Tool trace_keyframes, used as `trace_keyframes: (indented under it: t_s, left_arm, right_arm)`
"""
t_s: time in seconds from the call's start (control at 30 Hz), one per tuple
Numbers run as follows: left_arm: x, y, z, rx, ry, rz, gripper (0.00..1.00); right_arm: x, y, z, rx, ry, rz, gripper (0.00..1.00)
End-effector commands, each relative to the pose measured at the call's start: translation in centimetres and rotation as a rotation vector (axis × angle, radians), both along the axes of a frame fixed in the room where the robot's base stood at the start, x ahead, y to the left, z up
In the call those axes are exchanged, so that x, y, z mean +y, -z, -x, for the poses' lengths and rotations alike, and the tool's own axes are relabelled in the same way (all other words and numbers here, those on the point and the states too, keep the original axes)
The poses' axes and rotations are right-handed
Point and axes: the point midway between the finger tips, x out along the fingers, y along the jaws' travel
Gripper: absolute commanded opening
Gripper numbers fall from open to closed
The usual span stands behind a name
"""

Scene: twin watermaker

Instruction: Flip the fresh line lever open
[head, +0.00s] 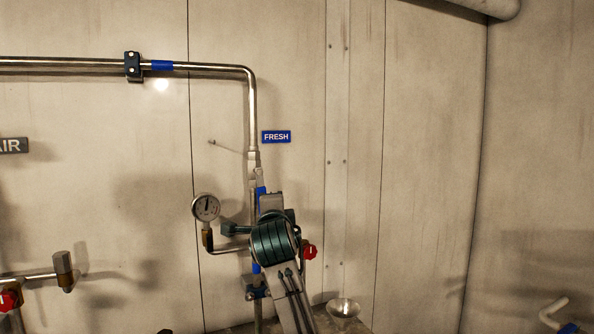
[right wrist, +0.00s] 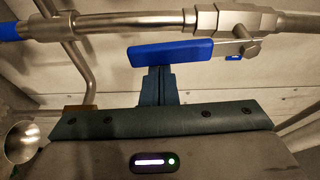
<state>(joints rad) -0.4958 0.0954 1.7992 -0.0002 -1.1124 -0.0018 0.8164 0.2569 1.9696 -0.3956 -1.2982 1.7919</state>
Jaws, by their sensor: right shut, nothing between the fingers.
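The blue fresh line lever (right wrist: 170,52) shows in the right wrist view. It runs left from the steel valve (right wrist: 235,22), close to and roughly parallel with the pipe. My right gripper (right wrist: 160,70) is shut and empty, its fingertips right at the lever's near edge. I cannot tell whether they touch it. In the head view my right arm (head: 272,242) reaches up in front of the vertical fresh pipe (head: 252,110) and hides most of the valve and lever. The blue FRESH sign (head: 276,137) is on the wall above. My left gripper is not in view.
A pressure gauge (head: 206,208) stands left of my right arm, and a red knob (head: 310,252) is close on its right. A steel funnel (head: 343,308) is below right. Another pipe with a fitting (head: 64,268) is at lower left. The right wall is mostly bare.

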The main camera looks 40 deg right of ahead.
Motion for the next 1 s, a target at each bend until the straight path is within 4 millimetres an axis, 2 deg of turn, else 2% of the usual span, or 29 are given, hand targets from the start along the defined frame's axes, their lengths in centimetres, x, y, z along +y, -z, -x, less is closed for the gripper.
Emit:
trace_keyframes:
  t_s: [0.4,1.0]
  left_arm:
    - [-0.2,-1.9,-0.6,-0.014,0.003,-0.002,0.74]
    - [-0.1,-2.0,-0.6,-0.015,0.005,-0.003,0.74]
  right_arm:
    - [1.0,0.2,-0.3,-0.028,0.000,-0.116,0.00]
    - [1.0,0.2,-0.6,-0.029,-0.004,-0.121,0.00]
